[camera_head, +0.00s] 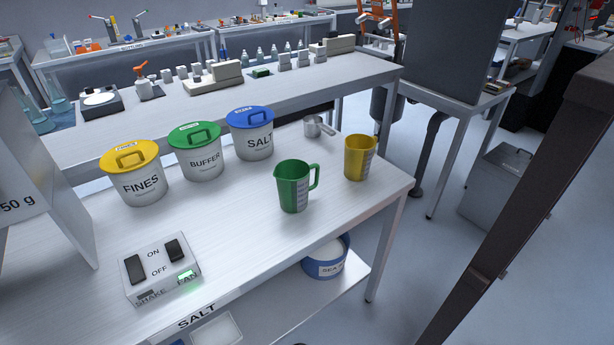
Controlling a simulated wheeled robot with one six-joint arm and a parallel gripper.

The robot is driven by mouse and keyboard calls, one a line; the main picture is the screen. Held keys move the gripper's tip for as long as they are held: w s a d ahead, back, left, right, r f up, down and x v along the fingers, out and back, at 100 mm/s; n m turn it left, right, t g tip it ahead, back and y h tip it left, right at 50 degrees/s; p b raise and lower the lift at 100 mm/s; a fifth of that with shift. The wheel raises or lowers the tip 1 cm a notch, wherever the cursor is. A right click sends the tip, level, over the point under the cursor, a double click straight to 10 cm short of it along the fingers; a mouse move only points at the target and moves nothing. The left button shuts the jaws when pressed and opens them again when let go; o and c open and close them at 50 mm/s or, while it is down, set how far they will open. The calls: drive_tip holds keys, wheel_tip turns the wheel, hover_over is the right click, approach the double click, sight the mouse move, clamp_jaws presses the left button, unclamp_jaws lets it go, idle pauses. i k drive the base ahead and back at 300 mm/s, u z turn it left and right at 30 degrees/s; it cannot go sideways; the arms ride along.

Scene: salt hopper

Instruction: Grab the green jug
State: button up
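The green jug (293,187) stands upright on the right half of the white table (235,235). Its handle points to the right and its side carries pale scale markings. A yellow jug (359,158) stands behind it to the right, apart from it. My gripper does not show in the head camera view, so its state and its distance from the green jug are hidden.
Lidded tubs marked FINES (138,182), BUFFER (200,158) and SALT (252,138) stand along the back. A metal scoop (313,127) lies behind the jugs. A switch box (160,269) sits front left. A dark brown beam (520,190) crosses the right side. The table around the green jug is clear.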

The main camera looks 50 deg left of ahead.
sight(293, 177)
drive_tip(key=u, duration=0.3)
drive_tip(key=i, duration=0.65)
drive_tip(key=u, duration=1.25)
drive_tip(key=i, duration=0.55)
drive_tip(key=u, duration=0.5)
